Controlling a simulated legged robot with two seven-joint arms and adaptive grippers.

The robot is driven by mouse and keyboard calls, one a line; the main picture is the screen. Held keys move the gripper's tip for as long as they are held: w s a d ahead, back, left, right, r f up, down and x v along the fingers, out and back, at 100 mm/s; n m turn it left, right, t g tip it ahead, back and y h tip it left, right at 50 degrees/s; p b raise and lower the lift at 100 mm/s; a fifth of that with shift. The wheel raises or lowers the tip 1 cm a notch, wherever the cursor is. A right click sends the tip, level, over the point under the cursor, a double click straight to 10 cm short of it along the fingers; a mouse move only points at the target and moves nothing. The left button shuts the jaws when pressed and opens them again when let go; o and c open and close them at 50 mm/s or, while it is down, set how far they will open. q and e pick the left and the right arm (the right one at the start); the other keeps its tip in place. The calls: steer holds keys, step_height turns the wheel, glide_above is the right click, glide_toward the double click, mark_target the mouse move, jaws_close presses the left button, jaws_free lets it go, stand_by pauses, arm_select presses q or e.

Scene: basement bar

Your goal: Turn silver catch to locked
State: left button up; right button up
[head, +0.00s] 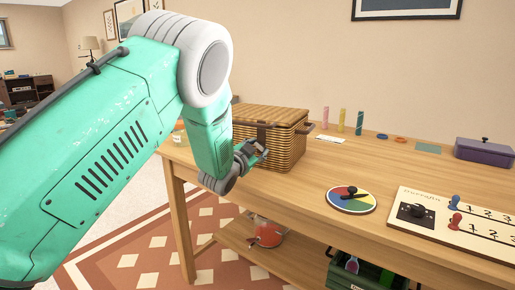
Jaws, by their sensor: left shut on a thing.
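A wicker basket (288,141) with a closed lid and a dark strap on its front stands on the wooden table. My left gripper (258,151) is at the basket's front, just below the strap. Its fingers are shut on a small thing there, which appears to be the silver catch. The fingers cover most of the catch, so its position cannot be read. My left arm hides the left part of the basket. My right gripper is not in view.
A coloured spinner disc (351,199), a numbered board (455,222) with pegs and a purple box (484,152) are on the wooden table (300,190). A red pot (268,236) and a green crate (365,272) are below. The tabletop between basket and spinner is clear.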

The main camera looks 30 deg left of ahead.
arm_select(q)
steer(key=m, duration=0.3)
steer(key=shift+d+p, duration=0.1)
steer(key=shift+p, duration=0.2)
steer(key=m, duration=0.2)
steer(key=shift+m, duration=0.4)
steer(key=m, duration=0.5)
steer(key=shift+d+f, duration=0.1)
steer(key=shift+f, duration=0.1)
steer(key=shift+f+m, duration=0.1)
steer(key=shift+m, duration=0.2)
steer(key=o, duration=1.1)
steer(key=shift+o, duration=0.2)
steer(key=shift+r, duration=0.2)
steer(key=shift+s, duration=0.15)
steer(key=s+d, duration=0.1)
steer(key=s, duration=1)
steer(key=shift+s, duration=0.3)
